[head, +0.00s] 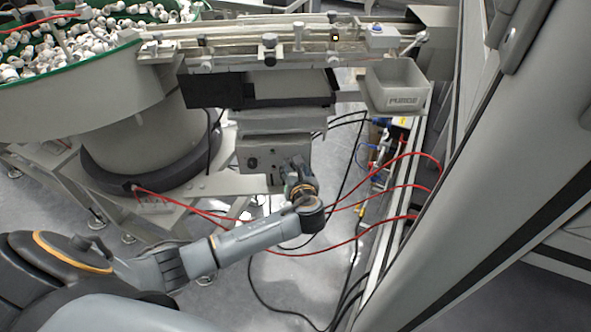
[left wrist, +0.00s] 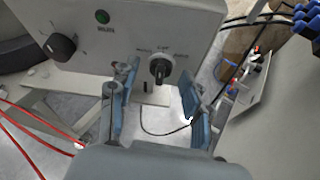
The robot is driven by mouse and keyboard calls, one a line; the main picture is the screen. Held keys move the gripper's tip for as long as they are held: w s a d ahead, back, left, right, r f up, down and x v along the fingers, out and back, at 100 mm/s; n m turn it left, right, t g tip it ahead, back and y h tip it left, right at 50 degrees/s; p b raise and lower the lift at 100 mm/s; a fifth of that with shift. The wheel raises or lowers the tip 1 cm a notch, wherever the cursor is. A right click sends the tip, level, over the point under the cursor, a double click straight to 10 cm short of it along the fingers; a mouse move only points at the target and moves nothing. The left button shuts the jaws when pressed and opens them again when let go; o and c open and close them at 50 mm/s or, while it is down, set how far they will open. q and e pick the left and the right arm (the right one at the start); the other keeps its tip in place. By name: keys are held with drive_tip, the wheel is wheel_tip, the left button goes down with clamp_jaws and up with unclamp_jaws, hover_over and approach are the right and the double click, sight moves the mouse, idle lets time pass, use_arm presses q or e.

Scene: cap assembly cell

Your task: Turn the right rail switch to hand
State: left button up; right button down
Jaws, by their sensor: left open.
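The right rail switch (left wrist: 160,69) is a black rotary selector on the grey control box front, with three small labels above it that I cannot read. Its handle looks about upright, toward the middle label. My left gripper (left wrist: 158,78) is open, with one blue-grey finger on each side of the switch; I cannot tell whether they touch it. In the head view my left gripper (head: 298,180) is at the lower right of the control box (head: 258,160), and my wrist hides the switch. My right gripper is not in view.
Red hoses (head: 398,160) and black cables run right of and below the box. A bowl feeder (head: 70,90) stands left; a grey bin (head: 398,86) hangs above right.

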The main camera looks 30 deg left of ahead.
use_arm(q)
clamp_jaws()
